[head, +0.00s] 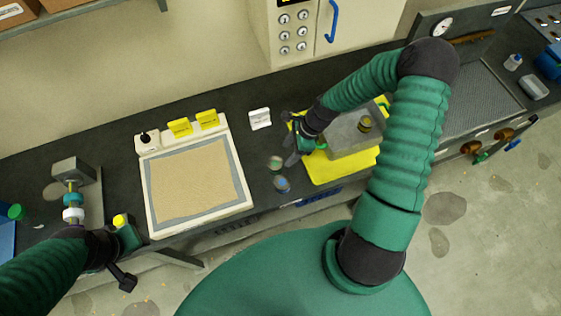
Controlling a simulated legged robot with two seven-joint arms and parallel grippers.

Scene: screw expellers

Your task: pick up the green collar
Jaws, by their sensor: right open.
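A small round piece with a green top, which looks like the green collar (275,162), lies on the dark bench between the sand-coloured tray and the yellow mat. A similar piece with a blue top (282,184) lies just in front of it. My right gripper (288,154) is open beside the green piece, on its right, with its dark fingers pointing down toward the bench. The fingers look empty; I cannot tell whether one touches the piece. My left gripper (124,262) is at the bench's front edge at left; its jaws are too unclear to read.
The tray (149,200) fills the bench's left middle. A yellow mat (335,176) carries a grey block (345,137) beside my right gripper. A stand (93,195) at left holds stacked teal and white rings.

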